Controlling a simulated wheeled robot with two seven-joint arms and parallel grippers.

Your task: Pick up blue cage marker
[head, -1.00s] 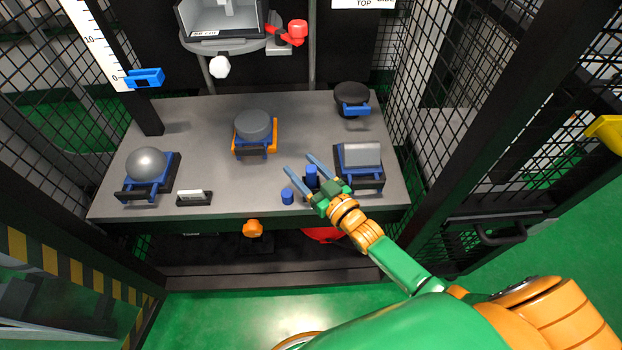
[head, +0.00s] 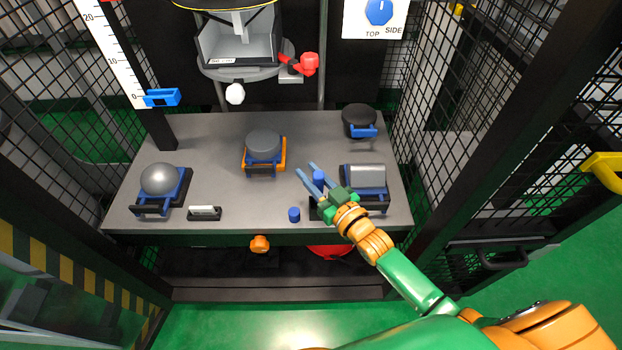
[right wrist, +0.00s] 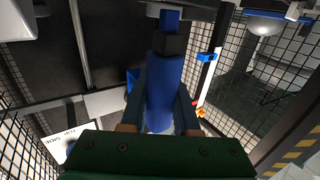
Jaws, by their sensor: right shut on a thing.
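My right gripper (head: 306,169) is over the front right part of the grey table. It is shut on a blue cylinder, the blue cage marker (head: 319,177), which sits between the fingers, above the tabletop. In the right wrist view the marker (right wrist: 163,88) fills the space between the two fingers, with a dark part near its far end. A second small blue cylinder (head: 294,214) stands on the table's front edge, left of the gripper. My left gripper is not in view.
The table (head: 225,180) holds a grey ball on a blue cradle (head: 160,180), a grey disc (head: 263,143), a dark disc (head: 359,118) and a grey block (head: 367,178). A small black label holder (head: 204,213) stands in front. Mesh walls close both sides.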

